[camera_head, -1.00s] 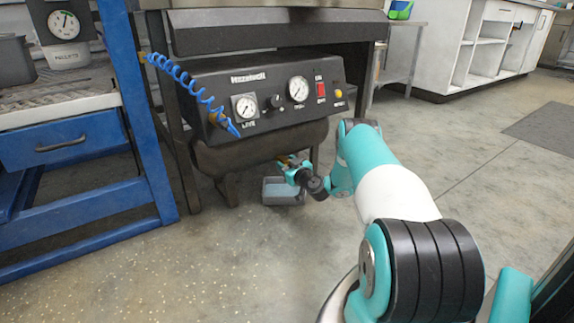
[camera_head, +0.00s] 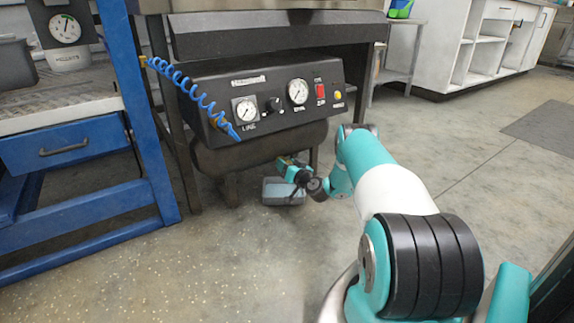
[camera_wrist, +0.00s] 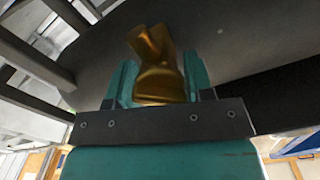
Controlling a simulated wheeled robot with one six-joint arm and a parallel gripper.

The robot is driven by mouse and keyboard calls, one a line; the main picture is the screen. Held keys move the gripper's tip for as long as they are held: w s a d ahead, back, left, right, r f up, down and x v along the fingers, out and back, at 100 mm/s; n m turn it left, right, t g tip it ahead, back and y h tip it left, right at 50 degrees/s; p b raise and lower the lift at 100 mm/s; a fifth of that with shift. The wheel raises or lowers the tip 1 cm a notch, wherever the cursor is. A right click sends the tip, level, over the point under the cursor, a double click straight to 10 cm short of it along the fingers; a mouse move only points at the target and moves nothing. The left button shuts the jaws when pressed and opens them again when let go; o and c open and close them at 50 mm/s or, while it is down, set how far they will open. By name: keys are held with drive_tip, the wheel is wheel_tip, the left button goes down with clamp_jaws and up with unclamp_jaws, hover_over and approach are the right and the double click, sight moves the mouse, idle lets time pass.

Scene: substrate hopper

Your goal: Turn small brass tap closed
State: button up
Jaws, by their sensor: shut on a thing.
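The small brass tap (camera_wrist: 160,80) shows large in the wrist view, under the dark rounded tank (camera_wrist: 225,35). My gripper (camera_wrist: 158,82) has a teal finger on each side of the tap and is shut on it. In the head view my gripper (camera_head: 287,166) is small, below the tank (camera_head: 265,145) of the black compressor unit. There the tap is mostly hidden by my gripper and cannot be made out clearly. Whether the tap's passage is open or closed cannot be told.
A small grey tray (camera_head: 283,192) stands on the floor right below my gripper. The black gauge panel (camera_head: 265,95) is above the tank, with a blue coiled hose (camera_head: 190,95) at its left. A blue bench frame (camera_head: 140,110) stands at left. The floor in front is clear.

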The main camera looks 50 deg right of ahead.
drive_tip(key=shift+f, duration=0.1)
idle(0.3)
drive_tip(key=o, duration=0.8)
drive_tip(key=shift+o, duration=0.2)
drive_tip(key=p+v, duration=1.7)
drive_tip(key=p, duration=0.2)
drive_tip(key=shift+s+p, duration=0.3)
drive_tip(key=shift+p, duration=0.1)
